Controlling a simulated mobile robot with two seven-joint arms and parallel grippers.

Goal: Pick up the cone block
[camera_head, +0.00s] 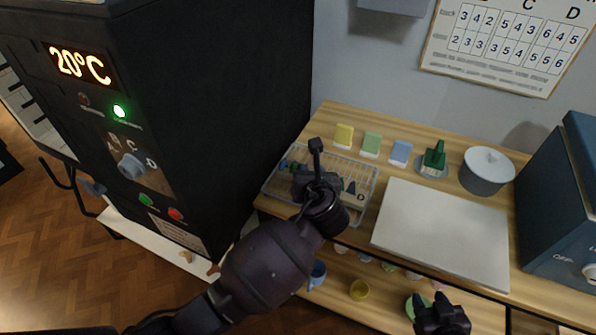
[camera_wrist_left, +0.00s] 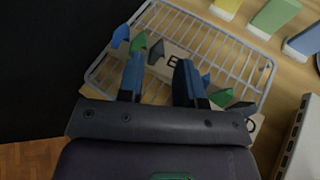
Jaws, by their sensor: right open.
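Small blue, green and dark cones stand on pale cone blocks in a wire tray (camera_head: 372,190) at the left of the wooden counter. In the left wrist view, one cone group (camera_wrist_left: 138,42) is beyond the left finger and another (camera_wrist_left: 222,96) is beside the right finger. A pale, lettered block surface (camera_wrist_left: 172,58) shows between them; I cannot tell whether it is one block or two. My left gripper (camera_head: 317,172) is over the tray, its fingers (camera_wrist_left: 160,78) apart with nothing visibly held. My right gripper (camera_head: 440,312) is open and empty at the lower right.
Yellow (camera_head: 344,135), green (camera_head: 371,144) and blue (camera_head: 400,152) tiles stand behind the tray. A black kiln (camera_head: 215,110) stands close left.

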